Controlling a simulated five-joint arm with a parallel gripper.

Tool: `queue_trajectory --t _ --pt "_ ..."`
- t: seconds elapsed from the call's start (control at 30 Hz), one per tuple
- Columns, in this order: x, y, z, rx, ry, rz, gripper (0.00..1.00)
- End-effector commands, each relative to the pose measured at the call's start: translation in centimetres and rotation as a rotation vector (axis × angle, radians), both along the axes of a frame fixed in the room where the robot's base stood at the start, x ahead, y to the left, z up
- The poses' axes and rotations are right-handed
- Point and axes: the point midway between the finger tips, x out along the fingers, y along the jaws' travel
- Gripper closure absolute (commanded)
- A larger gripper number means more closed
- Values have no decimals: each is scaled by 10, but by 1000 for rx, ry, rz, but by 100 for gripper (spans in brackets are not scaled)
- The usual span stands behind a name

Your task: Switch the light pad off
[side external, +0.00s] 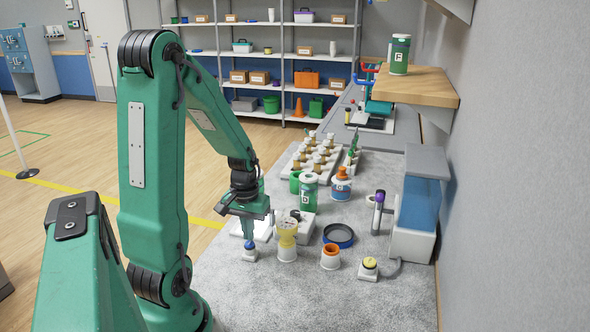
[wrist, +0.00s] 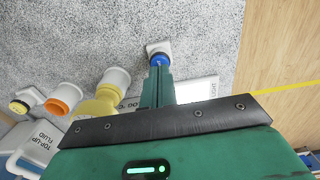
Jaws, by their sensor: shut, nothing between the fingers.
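The light pad (side external: 262,229) is a flat white panel on the grey mat, bright in the side view and partly hidden by my gripper. A blue button (side external: 249,245) on a small white base (side external: 249,256) stands just in front of the pad. It also shows in the wrist view (wrist: 159,59). My gripper (side external: 248,236) points down with its fingers shut and empty, the tips right over the blue button. I cannot tell whether they touch it.
A yellow-topped white container (side external: 287,239) stands close to the right of my gripper. Further right are an orange-rimmed cup (side external: 330,257), a dark blue-rimmed ring (side external: 338,236) and a yellow button (side external: 369,263). The mat's front is clear.

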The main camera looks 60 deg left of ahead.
Motion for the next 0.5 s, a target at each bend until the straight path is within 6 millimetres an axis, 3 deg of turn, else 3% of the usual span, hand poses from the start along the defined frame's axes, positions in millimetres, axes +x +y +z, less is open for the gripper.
queue_trajectory --t 0.5 --pt "0 0 -6 -1 1 0 100"
